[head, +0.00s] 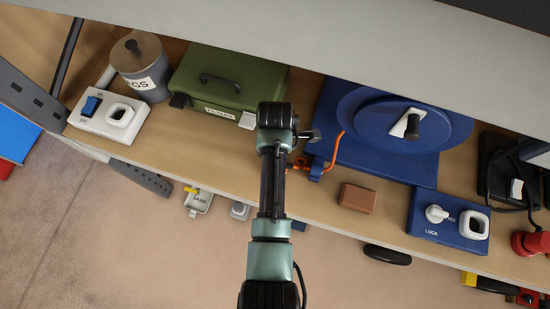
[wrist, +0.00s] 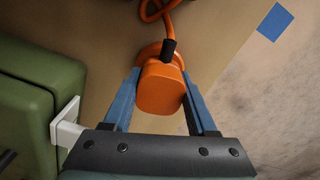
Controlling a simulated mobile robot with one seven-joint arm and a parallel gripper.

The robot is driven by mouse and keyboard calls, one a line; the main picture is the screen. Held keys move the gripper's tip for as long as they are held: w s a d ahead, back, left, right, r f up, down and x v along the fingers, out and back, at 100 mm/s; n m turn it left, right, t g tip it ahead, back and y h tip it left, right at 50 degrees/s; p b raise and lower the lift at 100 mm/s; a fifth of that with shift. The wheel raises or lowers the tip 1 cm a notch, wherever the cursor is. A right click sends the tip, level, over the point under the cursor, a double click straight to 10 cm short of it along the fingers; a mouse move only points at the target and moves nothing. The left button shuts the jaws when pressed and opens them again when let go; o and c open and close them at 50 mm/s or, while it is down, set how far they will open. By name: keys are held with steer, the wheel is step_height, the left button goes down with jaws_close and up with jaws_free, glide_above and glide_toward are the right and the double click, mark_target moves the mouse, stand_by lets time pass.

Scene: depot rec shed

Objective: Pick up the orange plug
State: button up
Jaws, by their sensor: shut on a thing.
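The orange plug (wrist: 160,90) has a rounded block body and a dark sleeve where its orange cord (wrist: 155,12) joins. My gripper (wrist: 160,75) has its two blue fingers on either side of the plug body, shut on it. In the head view my arm hides most of the gripper and plug; the orange cord (head: 336,150) runs down from the blue reel (head: 365,110) toward them. I cannot tell whether the plug touches the shelf.
A green box (head: 220,80) with a white latch (wrist: 66,124) stands close at left. A brown block (head: 357,198) and a blue lock panel (head: 425,220) are to the right. A white switch panel (head: 105,116) and grey canister (head: 142,65) stand far left. The shelf's front edge is near.

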steer(key=c, duration=0.5)
step_height(320, 180, up, 8)
steer(key=p, duration=0.8)
steer(key=shift+r, duration=1)
